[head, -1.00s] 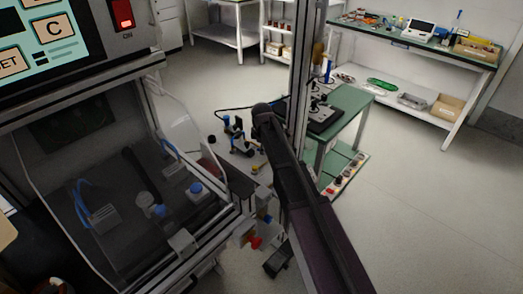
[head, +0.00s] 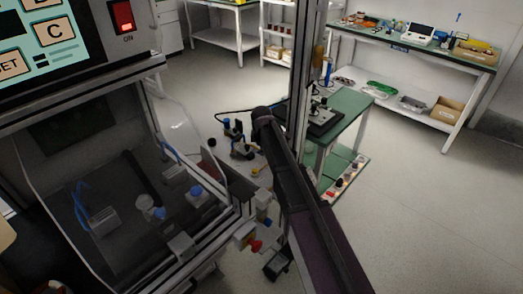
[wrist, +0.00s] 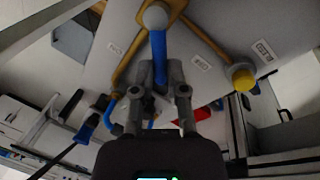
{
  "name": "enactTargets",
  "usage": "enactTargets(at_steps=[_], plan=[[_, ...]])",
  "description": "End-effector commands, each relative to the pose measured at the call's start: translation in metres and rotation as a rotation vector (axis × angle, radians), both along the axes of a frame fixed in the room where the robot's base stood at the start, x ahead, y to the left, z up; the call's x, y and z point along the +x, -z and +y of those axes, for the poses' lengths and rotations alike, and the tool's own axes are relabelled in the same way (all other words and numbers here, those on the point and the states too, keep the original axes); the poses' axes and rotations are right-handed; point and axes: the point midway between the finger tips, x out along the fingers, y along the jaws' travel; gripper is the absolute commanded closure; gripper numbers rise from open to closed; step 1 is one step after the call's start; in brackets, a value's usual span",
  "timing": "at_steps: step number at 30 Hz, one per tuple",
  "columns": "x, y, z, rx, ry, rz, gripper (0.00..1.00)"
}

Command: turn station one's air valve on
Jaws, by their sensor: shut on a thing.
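In the wrist view, my gripper (wrist: 160,74) is shut on a blue lever handle (wrist: 158,47), with one finger on each side of it. The handle runs straight up in the picture to a round grey hub (wrist: 155,17) on a brass-coloured fitting. This fitting sits on a pale panel (wrist: 215,35), and brass-coloured pipe runs down from it on the left. Small labels on the panel are too blurred to read, so I cannot tell the station number. In the head view, my arm hides much of this spot and the grip cannot be made out.
In the wrist view, a yellow knob (wrist: 243,79) stands to the right, and a red part (wrist: 207,144) is partly behind my gripper. In the head view, a glazed machine enclosure (head: 110,190) fills the left, a green bench (head: 345,118) stands beyond my arm, and open floor (head: 430,190) lies right.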

Motion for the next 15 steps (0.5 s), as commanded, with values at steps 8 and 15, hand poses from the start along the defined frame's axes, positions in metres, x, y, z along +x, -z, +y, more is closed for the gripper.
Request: enactTargets(at_steps=[8,15], plan=[[0.007,0.000,0.001,0.003,0.106,-0.003,1.00],[0.016,0.000,0.001,0.002,0.278,-0.003,1.00]])
